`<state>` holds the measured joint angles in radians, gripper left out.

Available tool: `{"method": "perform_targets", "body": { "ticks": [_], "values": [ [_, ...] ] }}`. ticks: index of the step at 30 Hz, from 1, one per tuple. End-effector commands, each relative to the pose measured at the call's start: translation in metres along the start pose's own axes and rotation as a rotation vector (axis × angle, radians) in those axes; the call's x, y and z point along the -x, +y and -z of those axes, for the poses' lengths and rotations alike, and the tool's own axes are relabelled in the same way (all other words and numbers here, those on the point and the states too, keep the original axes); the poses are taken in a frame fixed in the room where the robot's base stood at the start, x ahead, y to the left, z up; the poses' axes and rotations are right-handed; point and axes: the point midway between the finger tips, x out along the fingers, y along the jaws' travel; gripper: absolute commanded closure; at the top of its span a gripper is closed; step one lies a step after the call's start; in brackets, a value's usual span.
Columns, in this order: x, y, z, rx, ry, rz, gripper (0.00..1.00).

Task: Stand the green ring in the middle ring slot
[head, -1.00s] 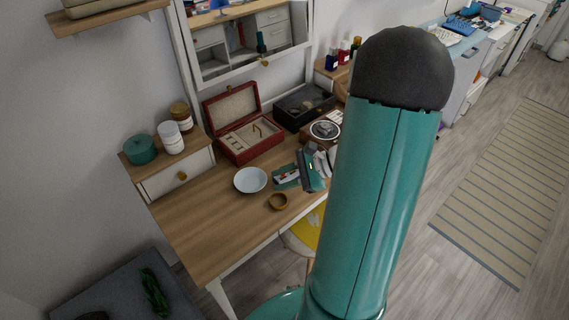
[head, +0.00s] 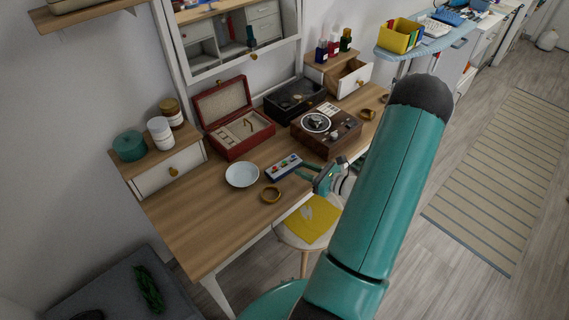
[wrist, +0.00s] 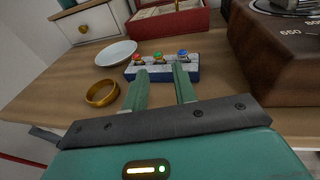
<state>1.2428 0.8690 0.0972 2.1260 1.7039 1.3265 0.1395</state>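A small blue-and-white ring tray (head: 284,167) lies on the desk. In the wrist view, the tray (wrist: 150,75) holds three coloured pieces in a row. My gripper (head: 306,174) is just right of the tray in the head view. In the wrist view its two fingers (wrist: 162,80) are apart and empty, pointing at the tray's near side. The red jewellery box (head: 236,131) stands open behind, with a light lining; its slots are too small to make out clearly.
A white bowl (head: 242,174) and a gold bangle (head: 270,194) lie left of the gripper. A brown turntable-like box (head: 326,135) stands close on the right. A black case (head: 294,100) is behind. A stool with a yellow cloth (head: 308,221) is under the desk's front edge.

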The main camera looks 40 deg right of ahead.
Motion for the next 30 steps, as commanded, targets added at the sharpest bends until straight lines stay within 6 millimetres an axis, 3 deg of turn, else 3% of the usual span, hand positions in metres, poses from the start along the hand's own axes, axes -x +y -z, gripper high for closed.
{"method": "perform_targets", "body": {
  "ticks": [8,15,23,27,30],
  "values": [
    [-0.022,0.002,0.001,0.0,0.0,-0.002,0.72],
    [-0.056,0.004,0.004,0.001,0.0,-0.002,0.72],
    [-0.061,0.003,0.004,0.001,0.002,0.001,0.72],
    [-0.061,0.003,0.004,0.001,0.001,0.001,0.98],
    [-0.061,0.003,0.004,0.0,0.002,0.001,1.0]
  ]
}}
